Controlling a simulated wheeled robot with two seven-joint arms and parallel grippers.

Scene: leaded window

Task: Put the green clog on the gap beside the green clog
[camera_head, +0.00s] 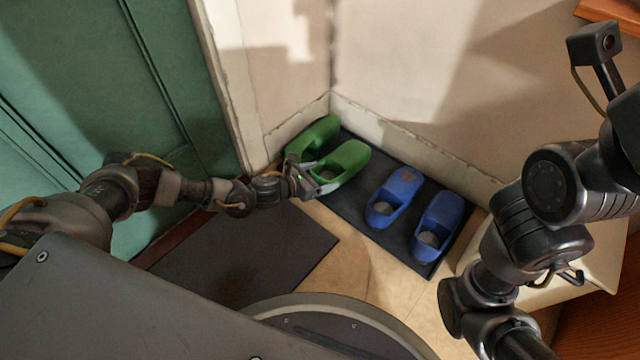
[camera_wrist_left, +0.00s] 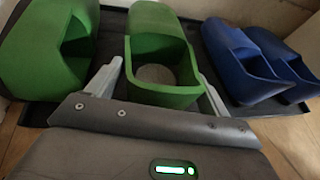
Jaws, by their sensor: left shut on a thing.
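Two green clogs stand side by side at the wall-corner end of a dark mat (camera_head: 352,196). My left gripper (camera_head: 303,182) is shut on the heel end of the right-hand green clog (camera_head: 346,160). In the left wrist view its fingers (camera_wrist_left: 160,88) lie on either side of that clog (camera_wrist_left: 160,52), whose open heel faces me. The clog looks upright, at or just over the mat; contact cannot be told. My right gripper is not in view.
Two blue clogs, one (camera_head: 395,196) nearer the green pair and one (camera_head: 438,226) farther right, stand on the same mat. Bare mat lies between green and blue. White walls and baseboard (camera_head: 390,133) close the back. A second dark mat (camera_head: 250,258) lies before the green door (camera_head: 130,80).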

